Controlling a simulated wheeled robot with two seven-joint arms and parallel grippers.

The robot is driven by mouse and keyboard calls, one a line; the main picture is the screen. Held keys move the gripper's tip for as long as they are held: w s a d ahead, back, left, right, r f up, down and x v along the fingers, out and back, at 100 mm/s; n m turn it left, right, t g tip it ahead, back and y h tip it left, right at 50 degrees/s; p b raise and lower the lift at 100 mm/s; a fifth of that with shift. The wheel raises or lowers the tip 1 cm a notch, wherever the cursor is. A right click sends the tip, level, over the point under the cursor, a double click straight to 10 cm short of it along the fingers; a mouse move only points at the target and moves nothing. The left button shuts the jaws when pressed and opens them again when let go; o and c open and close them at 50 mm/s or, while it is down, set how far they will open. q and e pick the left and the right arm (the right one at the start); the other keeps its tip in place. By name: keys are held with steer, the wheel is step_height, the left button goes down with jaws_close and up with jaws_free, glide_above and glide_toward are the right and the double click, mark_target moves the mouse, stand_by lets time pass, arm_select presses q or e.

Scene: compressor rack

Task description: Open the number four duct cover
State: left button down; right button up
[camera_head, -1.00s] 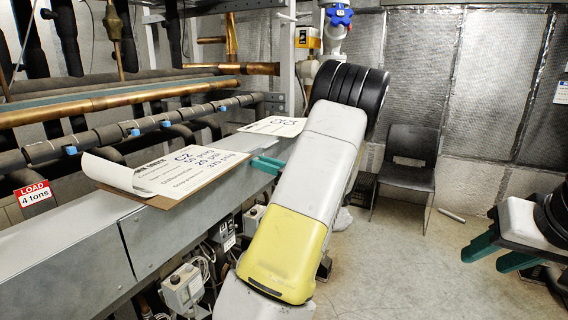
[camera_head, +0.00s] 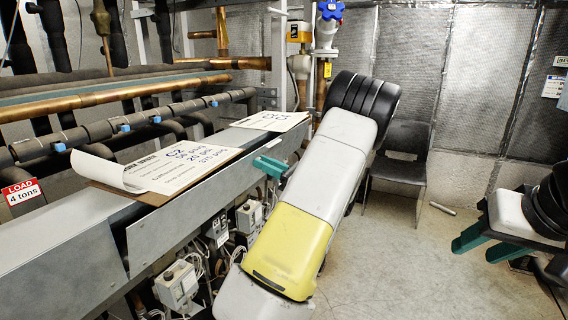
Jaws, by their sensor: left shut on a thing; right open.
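A long grey metal duct runs along the left side below the pipes. One grey cover section (camera_head: 190,215) stands slightly out of line with the section (camera_head: 50,255) to its left, with a dark gap at the joint. I see no number four on it. My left gripper (camera_head: 268,166) has teal fingers shut at the far part of this cover's upper edge; the exact grip is partly hidden by my arm. My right gripper (camera_head: 486,246) is open and empty at the right, above the floor.
A clipboard with a C2 sheet (camera_head: 170,172) lies on the duct; another sheet (camera_head: 270,121) lies further back. Pipes run behind. Switch boxes (camera_head: 178,284) and wires sit below. A dark chair (camera_head: 400,172) stands by the back wall. The floor between my arms is clear.

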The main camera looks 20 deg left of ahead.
arm_select(q)
steer(key=shift+d+f+y, duration=0.25)
steer(key=shift+d+y, duration=0.15)
steer(key=shift+d, duration=0.35)
steer(key=shift+d+f, duration=0.1)
steer(key=shift+d+f+t+y, duration=0.3)
steer(key=shift+d+f+y, duration=0.25)
steer(key=shift+d, duration=0.25)
steer(key=shift+s+d+f+y, duration=0.1)
steer(key=shift+d+f+y, duration=0.45)
steer(key=shift+d+f, duration=0.25)
steer(key=c, duration=1.4)
jaws_free()
steer(key=shift+o, duration=0.2)
steer(key=shift+a, duration=0.1)
